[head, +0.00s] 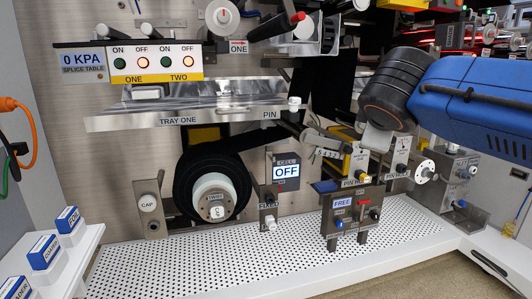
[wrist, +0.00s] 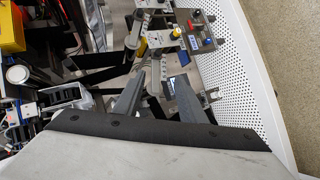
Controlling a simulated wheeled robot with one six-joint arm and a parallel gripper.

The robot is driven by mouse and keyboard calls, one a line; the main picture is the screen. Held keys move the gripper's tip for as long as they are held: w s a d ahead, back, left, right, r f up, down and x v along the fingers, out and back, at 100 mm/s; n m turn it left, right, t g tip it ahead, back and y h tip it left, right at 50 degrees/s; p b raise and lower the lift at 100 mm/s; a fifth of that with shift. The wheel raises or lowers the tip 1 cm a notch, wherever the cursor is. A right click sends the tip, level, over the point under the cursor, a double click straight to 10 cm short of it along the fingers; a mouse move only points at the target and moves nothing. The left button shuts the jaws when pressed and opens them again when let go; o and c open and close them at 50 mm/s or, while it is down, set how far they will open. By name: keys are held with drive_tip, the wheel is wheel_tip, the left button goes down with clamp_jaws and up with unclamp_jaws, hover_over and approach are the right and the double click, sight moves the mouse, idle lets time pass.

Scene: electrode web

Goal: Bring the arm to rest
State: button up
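My arm (head: 465,85), blue with a black wrist joint, reaches in from the right in the head view. It is held above the right part of the perforated shelf (head: 270,262), in front of the machine panel. My gripper (wrist: 160,82) shows in the wrist view with its two grey fingers apart and nothing seen held between them. In the head view the gripper is mostly hidden by the wrist joint and hard to tell from the fixtures behind it.
A control box marked FREE (head: 343,203) stands below my wrist. A black roll (head: 213,190), a CELL display reading OFF (head: 286,171) and a tray marked TRAY ONE (head: 180,118) are to the left. Small blue-and-white boxes (head: 45,252) stand at far left. The shelf's front is clear.

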drive_tip(key=s+d+f+m+g+y, duration=0.1)
drive_tip(key=s+f+m+g, duration=0.1)
drive_tip(key=s+f+m, duration=0.2)
drive_tip(key=s+d+f+m+g+y, duration=0.1)
drive_tip(key=s+f+m, duration=0.3)
drive_tip(key=s+f, duration=0.6)
drive_tip(key=s+d+f+m+g+y, duration=0.1)
drive_tip(key=s+f+m+g, duration=0.3)
drive_tip(key=f, duration=1.3)
drive_tip(key=s+d, duration=0.1)
drive_tip(key=s, duration=0.2)
drive_tip(key=shift+s+d+f+y, duration=0.15)
drive_tip(key=shift+s+f+y, duration=0.2)
drive_tip(key=shift+y, duration=0.05)
